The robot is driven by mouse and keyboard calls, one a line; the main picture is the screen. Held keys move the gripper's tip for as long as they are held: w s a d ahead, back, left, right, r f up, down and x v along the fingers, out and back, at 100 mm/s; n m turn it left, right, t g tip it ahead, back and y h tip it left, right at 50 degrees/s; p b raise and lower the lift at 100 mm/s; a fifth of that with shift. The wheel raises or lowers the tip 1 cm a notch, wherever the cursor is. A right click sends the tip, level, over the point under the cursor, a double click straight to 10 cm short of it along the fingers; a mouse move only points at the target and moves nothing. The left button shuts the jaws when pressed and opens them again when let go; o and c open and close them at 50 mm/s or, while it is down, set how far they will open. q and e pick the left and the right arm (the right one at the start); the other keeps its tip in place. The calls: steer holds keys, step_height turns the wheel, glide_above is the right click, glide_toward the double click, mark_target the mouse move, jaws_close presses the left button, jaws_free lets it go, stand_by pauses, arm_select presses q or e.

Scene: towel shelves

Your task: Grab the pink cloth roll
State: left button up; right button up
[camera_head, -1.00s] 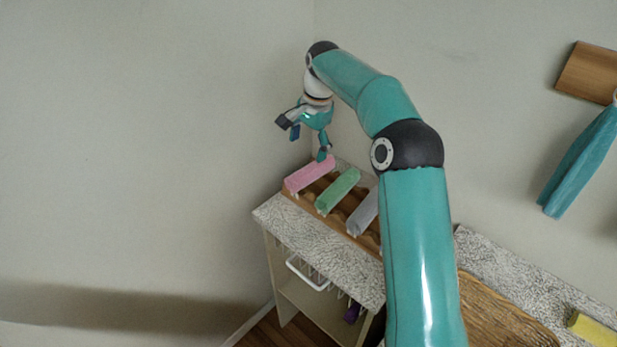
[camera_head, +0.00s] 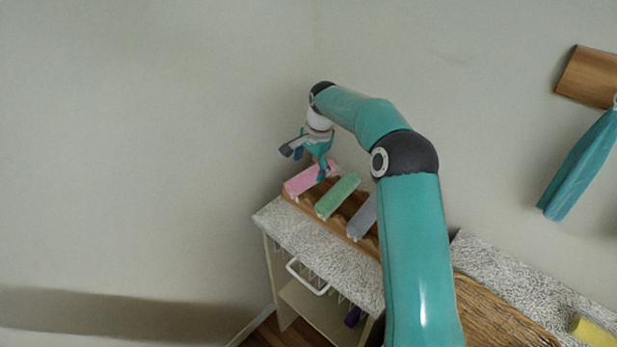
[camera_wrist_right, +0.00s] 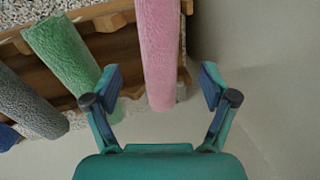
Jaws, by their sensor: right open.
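The pink cloth roll (camera_head: 303,181) lies at the left end of a wooden rack on the cabinet top. In the right wrist view the pink roll (camera_wrist_right: 158,50) runs down between the two open fingers, with space on both sides. My right gripper (camera_head: 306,163) is open and empty, right at the roll, with one finger over its right end. The right gripper (camera_wrist_right: 158,90) also shows in the wrist view. I cannot tell how far above the roll the fingers are. My left gripper is out of view.
A green roll (camera_head: 337,195) and a grey roll (camera_head: 363,217) lie beside the pink one in the rack (camera_head: 328,222). The cabinet top (camera_head: 290,227) is bare in front. Walls stand close behind and left.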

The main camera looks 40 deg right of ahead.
mark_target(306, 174)
steer(key=x, duration=0.3)
steer(key=p+x, duration=0.1)
steer(key=shift+w+a+f, duration=0.1)
steer(key=shift+a+f, duration=0.2)
steer(key=shift+f, duration=0.1)
steer(key=c, duration=1.3)
